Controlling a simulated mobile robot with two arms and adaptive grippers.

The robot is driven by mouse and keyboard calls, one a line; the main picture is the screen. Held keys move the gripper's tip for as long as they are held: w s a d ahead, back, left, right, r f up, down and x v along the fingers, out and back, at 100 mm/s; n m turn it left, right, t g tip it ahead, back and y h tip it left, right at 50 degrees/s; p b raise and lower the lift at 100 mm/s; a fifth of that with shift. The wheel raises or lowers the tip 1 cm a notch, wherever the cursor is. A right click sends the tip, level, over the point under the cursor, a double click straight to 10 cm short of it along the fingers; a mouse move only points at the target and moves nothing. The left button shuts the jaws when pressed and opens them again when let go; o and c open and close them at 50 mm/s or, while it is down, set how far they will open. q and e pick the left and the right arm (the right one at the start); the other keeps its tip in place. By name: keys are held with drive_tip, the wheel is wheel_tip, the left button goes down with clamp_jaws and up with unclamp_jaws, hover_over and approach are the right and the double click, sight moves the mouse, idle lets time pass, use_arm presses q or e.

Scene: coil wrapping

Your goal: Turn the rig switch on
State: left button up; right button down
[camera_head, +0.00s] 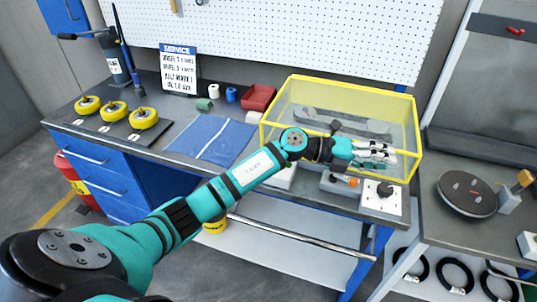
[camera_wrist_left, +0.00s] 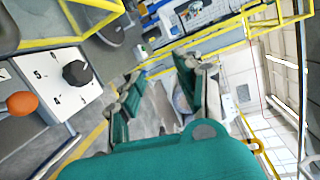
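Two control boxes stand at the front of the yellow-framed clear rig enclosure (camera_head: 340,112). A grey box bears an orange knob (camera_head: 347,180), which also shows at the left edge of the left wrist view (camera_wrist_left: 22,103). A white box bears a black rotary knob (camera_head: 384,189); in the wrist view the black knob (camera_wrist_left: 77,73) sits among printed numbers. I cannot tell from labels which is the rig switch. My left gripper (camera_head: 378,151) is above and behind these knobs, by the enclosure's front right. In the wrist view its fingers (camera_wrist_left: 163,95) are apart, with nothing between them.
The yellow frame surrounds the left gripper's area closely. A side table (camera_head: 470,225) with a dark round plate (camera_head: 467,194) stands at right.

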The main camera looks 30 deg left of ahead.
use_arm(q)
drive_tip(key=w+a+m+g+y, duration=0.1)
drive_tip(key=a+m+g+y, duration=0.3)
drive_tip(key=a+y, duration=0.85)
drive_tip(key=s+a+r+n+g+y, duration=0.1)
drive_tip(key=s+a+r+n+g, duration=0.15)
drive_tip(key=a, duration=0.65)
drive_tip(key=s+a+r+n+g+y, duration=0.1)
drive_tip(key=a+r, duration=0.2)
drive_tip(key=a, duration=0.6)
wheel_tip(320, 180, down, 16)
drive_tip(key=p, duration=0.4)
drive_tip(key=shift+w+f+p, duration=0.1)
drive_tip(key=shift+w+p, duration=0.05)
drive_tip(key=shift+p, duration=0.15)
drive_tip(key=shift+f, duration=0.6)
drive_tip(key=shift+c, duration=0.7)
clamp_jaws()
